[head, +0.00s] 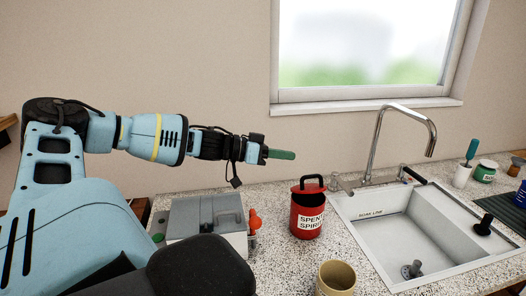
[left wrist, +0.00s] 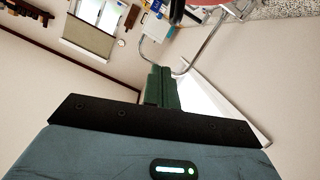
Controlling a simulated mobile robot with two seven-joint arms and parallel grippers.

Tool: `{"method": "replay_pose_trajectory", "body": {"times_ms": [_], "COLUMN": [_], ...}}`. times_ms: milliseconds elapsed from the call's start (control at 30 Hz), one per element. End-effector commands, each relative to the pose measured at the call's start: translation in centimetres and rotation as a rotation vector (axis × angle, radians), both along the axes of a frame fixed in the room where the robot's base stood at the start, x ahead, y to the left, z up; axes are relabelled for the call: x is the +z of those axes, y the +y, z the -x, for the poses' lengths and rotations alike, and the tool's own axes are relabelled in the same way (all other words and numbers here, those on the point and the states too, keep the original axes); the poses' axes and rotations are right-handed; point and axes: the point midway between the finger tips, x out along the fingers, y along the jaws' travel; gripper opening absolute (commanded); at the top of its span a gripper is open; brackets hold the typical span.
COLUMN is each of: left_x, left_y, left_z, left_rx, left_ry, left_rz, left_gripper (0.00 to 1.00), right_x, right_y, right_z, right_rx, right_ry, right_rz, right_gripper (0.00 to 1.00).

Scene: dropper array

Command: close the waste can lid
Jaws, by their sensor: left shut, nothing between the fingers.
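The waste can is a red can (head: 307,222) with a white label reading "SPENT SPIRI…". It stands upright on the speckled counter, left of the sink. My right gripper is not in view.
A grey box (head: 205,218) with an orange-red item (head: 254,220) beside it stands left of the can. A tan cup (head: 336,276) is in front. The sink (head: 395,228) and tall faucet (head: 378,140) are at right. Free air surrounds my left gripper.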

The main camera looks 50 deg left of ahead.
Motion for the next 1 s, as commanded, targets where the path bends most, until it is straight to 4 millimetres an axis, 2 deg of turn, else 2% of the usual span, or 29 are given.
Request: {"method": "replay_pose_trajectory", "body": {"times_ms": [400, 733, 867, 1000], "left_x": [1.0, 1.1, 1.6, 3.1], "left_y": [2.0, 2.5, 3.5, 4.5], "left_z": [3.6, 4.1, 3.7, 2.7], "left_rx": [-0.001, -0.001, -0.013, -0.064], "left_ry": [-0.001, 0.001, 0.04, 0.152], "left_rz": [-0.003, -0.004, -0.039, -0.123], "left_gripper": [0.0, 0.0, 0.0, 0.0], "right_x": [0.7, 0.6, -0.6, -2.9], "right_y": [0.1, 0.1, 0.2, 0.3], "right_z": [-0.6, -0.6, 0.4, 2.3], "right_rx": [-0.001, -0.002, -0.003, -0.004], "right_ry": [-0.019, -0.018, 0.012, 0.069], "right_rz": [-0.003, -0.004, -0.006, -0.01], "right_gripper": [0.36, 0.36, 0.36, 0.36]}}
